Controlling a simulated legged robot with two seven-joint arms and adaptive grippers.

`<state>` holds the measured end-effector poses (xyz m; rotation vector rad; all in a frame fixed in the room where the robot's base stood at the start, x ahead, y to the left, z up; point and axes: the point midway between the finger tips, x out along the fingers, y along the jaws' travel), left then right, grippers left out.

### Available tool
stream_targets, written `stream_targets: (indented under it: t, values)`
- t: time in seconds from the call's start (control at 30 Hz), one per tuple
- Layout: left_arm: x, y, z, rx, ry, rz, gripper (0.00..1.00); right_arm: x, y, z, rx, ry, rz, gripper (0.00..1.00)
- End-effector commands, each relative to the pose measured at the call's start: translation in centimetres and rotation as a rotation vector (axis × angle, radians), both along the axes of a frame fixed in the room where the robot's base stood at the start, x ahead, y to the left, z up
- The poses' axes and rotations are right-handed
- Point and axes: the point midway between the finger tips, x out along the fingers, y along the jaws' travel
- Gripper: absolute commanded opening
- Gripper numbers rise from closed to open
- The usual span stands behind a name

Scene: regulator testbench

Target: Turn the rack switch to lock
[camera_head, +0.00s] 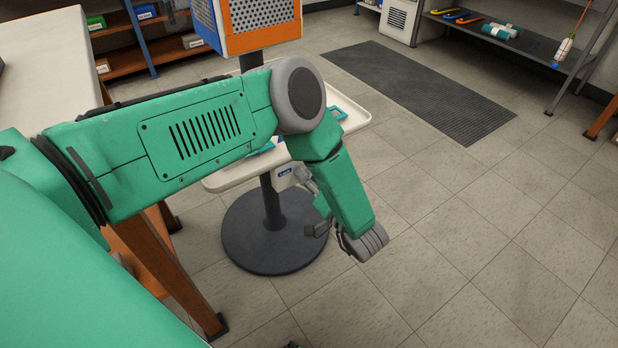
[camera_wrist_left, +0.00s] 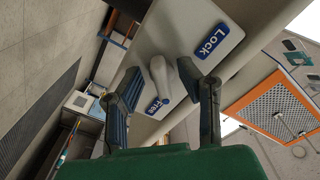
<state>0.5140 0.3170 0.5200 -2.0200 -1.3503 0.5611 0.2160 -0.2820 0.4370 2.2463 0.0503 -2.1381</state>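The rack switch (camera_wrist_left: 160,78) is a pale grey knob on a white plate (camera_wrist_left: 165,30) in the left wrist view. A blue "Lock" label (camera_wrist_left: 212,41) is at its upper right, and a partly hidden blue label (camera_wrist_left: 155,107), apparently "Free", is below it. In the head view the switch plate (camera_head: 287,179) hangs under the stand's tray, with the knob mostly hidden. My left gripper (camera_wrist_left: 158,72) is open, one finger on each side of the knob. I cannot tell whether the fingers touch it. In the head view it (camera_head: 317,208) is partly hidden behind my forearm. My right gripper is not in view.
The stand has a white tray (camera_head: 235,180), a dark round base (camera_head: 262,245) and an orange-framed perforated box (camera_head: 262,15) above. A pale-topped bench (camera_head: 45,50) is at the left. Shelves (camera_head: 500,35) stand at the back right. Open tiled floor lies to the right.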

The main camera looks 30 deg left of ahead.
Motion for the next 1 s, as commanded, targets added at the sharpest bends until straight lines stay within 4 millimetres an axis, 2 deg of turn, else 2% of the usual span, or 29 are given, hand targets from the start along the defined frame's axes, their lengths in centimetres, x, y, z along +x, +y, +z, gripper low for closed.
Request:
stream_targets:
  t: [0.1,0.17,0.2,0.67,1.0]
  values:
    - [0.0,-0.1,0.0,0.001,-0.001,0.000,0.32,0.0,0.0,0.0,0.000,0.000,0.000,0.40]
    - [0.0,-0.1,0.1,0.001,-0.001,0.000,0.14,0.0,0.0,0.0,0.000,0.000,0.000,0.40]
    - [0.0,-0.1,0.1,0.001,0.000,-0.001,0.00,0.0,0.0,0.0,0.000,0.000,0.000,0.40]
    - [0.0,-0.4,0.1,-0.019,-0.039,-0.006,0.00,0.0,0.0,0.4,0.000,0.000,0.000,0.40]
    - [0.0,-0.7,0.2,-0.107,-0.248,-0.008,0.00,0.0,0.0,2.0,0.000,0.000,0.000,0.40]
